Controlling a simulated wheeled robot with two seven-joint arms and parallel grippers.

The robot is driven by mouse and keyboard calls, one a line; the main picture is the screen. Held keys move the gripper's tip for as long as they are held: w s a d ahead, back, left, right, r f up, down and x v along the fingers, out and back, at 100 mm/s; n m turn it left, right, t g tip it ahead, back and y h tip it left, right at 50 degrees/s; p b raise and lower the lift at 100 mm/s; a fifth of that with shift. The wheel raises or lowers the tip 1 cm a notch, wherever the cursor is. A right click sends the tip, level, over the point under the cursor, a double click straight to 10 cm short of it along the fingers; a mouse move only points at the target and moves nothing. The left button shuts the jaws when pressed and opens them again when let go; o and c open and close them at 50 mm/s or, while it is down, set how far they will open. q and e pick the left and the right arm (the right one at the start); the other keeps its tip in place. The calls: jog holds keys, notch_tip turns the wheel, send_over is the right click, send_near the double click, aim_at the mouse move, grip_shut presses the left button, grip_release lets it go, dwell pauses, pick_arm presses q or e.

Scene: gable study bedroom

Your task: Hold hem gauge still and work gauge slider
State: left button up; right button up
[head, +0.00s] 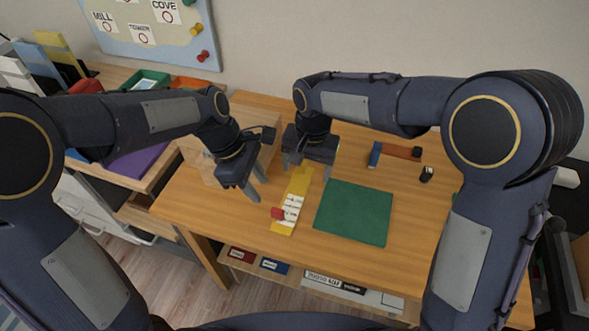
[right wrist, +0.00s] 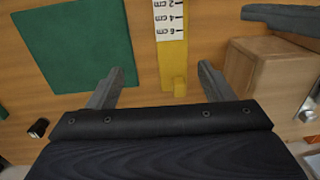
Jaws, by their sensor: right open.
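The hem gauge (head: 291,205) is a yellow strip with a white marked scale, lying on the wooden table. Its red slider (head: 278,213) sits near the end closest to me. My right gripper (head: 307,172) is open and empty over the gauge's far end. In the right wrist view the gauge's yellow end (right wrist: 173,62) with a small raised block lies between the spread fingers, nearer the right one. My left gripper (head: 261,191) is open, left of the gauge and apart from it. The slider is outside the right wrist view.
A green mat (head: 353,212) lies right of the gauge. A wooden box (right wrist: 268,72) stands beside the gauge's far end. A blue and brown tool (head: 397,151) and a small black item (head: 427,174) lie at the right. The table's front edge is clear.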

aim_at(295, 195)
jog(key=a+f, duration=0.2)
jog(key=shift+w+a+f+h, duration=0.3)
jog(key=shift+w+a, duration=0.05)
jog(key=shift+a, duration=0.05)
notch_tip(295, 195, down, 8)
jog(key=shift+r, duration=0.25)
jog(key=c, duration=1.1)
